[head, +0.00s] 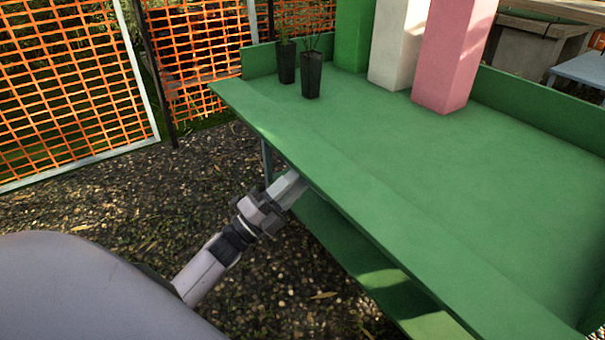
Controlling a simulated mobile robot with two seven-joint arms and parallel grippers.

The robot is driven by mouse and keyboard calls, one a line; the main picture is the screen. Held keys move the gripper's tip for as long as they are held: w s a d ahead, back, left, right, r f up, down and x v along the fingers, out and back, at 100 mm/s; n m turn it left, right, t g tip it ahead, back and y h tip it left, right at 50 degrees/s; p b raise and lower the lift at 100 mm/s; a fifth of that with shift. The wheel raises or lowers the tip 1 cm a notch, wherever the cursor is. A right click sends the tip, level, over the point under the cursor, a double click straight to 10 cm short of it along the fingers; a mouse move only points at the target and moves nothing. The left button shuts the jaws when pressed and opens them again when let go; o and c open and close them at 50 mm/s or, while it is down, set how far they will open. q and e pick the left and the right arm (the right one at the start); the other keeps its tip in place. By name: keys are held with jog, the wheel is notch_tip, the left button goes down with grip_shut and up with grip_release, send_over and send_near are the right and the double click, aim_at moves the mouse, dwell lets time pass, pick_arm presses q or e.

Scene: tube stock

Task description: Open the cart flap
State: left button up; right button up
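The green cart (450,170) fills the right half of the head view. Its rear and left sides have raised green walls. Along the front, a long green strip (330,180), which looks like the flap, lies about level with the cart top, with no raised wall there. My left gripper (298,190) is at the front edge of this strip, partly beneath it. Its fingertips are hidden under the edge, so I cannot tell whether they are open, shut or touching the flap. My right gripper is not in view.
On the cart stand two small black plant pots (311,76) and tall green (352,35), white (398,45) and pink (453,55) blocks. A lower green shelf (345,245) shows beneath. Orange mesh fencing (65,90) stands behind at left. The gravel ground before the cart is clear.

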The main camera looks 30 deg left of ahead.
pick_arm(q)
jog(key=shift+v, duration=2)
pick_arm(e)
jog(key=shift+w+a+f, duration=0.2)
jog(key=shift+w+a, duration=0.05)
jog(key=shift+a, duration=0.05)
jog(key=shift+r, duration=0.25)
